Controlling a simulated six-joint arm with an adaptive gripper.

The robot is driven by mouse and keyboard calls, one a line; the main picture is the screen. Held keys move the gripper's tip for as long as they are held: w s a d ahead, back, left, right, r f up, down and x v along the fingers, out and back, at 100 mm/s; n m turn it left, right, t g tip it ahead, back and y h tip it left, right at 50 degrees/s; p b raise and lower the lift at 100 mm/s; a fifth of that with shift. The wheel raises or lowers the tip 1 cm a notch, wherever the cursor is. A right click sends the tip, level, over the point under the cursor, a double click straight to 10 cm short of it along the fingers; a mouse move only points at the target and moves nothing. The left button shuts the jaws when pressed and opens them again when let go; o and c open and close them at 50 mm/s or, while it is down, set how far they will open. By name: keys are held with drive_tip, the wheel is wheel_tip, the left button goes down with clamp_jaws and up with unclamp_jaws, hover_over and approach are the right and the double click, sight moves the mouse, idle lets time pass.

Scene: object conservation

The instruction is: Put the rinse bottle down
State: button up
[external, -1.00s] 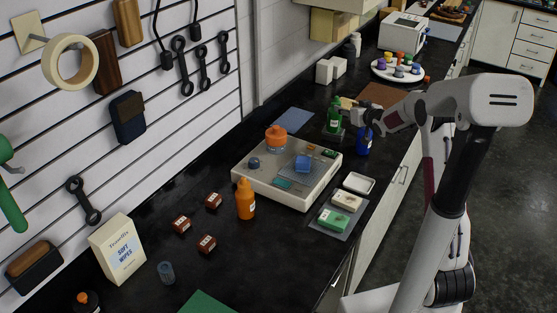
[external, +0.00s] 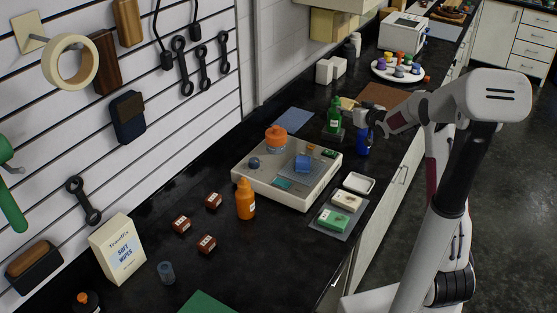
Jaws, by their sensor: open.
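A green bottle (external: 334,115) with a white label stands upright on a small dark base behind the white tray-like station. A blue bottle (external: 362,142) stands on the counter to its right, partly behind my gripper. An orange bottle (external: 245,199) stands upright in front of the station. None is readable as the rinse bottle; I cannot tell which it is. My gripper (external: 352,114) is open, just right of the green bottle and above the blue one. It appears to hold nothing. Its fingertips are small and dark here, so contact with the green bottle is unclear.
A round rack (external: 377,71) stands farther back.

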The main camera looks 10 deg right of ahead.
drive_tip(key=shift+s+r, duration=0.1)
drive_tip(key=s+r+m+g+h, duration=0.15)
drive_tip(key=s+r, duration=0.25)
drive_tip(key=s, duration=0.6)
drive_tip(key=s+r+g+h, duration=0.15)
drive_tip(key=s+r, duration=0.25)
drive_tip(key=s, duration=0.7)
drive_tip(key=s+a+f+g, duration=0.1)
drive_tip(key=s, duration=0.9)
drive_tip(key=s+a+f+g+y, duration=0.1)
drive_tip(key=s+a+f+g, duration=0.1)
drive_tip(key=s, duration=0.7)
drive_tip(key=s+a+f+g, duration=0.1)
drive_tip(key=s+f+g, duration=0.1)
drive_tip(key=s, duration=0.8)
drive_tip(key=shift+s+a+f+y, duration=0.25)
drive_tip(key=shift+s+y, duration=0.1)
drive_tip(key=shift+y, duration=0.05)
drive_tip(key=shift+n, duration=0.25)
idle(2.3)
